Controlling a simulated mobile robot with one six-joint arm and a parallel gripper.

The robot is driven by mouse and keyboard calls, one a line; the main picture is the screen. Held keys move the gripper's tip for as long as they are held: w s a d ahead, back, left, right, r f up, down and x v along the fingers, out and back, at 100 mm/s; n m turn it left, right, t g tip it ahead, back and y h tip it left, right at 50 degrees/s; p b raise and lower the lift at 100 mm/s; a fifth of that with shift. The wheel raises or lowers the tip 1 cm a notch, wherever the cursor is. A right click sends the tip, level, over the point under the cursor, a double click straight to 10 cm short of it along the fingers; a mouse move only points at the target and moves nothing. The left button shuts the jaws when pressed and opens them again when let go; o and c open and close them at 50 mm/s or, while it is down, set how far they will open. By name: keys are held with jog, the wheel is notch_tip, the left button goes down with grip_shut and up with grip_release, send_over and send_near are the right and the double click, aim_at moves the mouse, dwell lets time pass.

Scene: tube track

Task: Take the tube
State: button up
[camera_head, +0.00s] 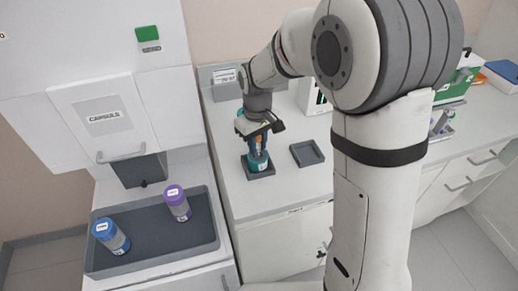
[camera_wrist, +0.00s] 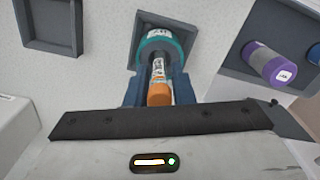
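The tube (camera_wrist: 158,73) has an orange cap and a white label. It stands upright in a teal round holder (camera_wrist: 171,42), which sits in a dark square tray (camera_head: 260,174). My gripper (camera_wrist: 160,90) is above the holder with one blue finger on each side of the tube. The fingers lie close against the tube with no clear gap, so it looks shut on it. The head view shows my gripper (camera_head: 259,142) over the teal holder (camera_head: 258,164). The tube's lower end is hidden in the holder.
An empty dark square tray (camera_head: 307,153) lies to the right on the counter. A large grey tray (camera_head: 150,232) at the left holds a purple-capped jar (camera_head: 177,203) and a blue-capped jar (camera_head: 111,236). A capsule cabinet (camera_head: 110,117) stands behind that tray.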

jog(key=c, duration=0.3)
jog(key=shift+r, duration=0.1)
notch_tip(320, 180, up, 10)
jog(key=shift+f+b, duration=0.1)
jog(key=shift+b, duration=0.25)
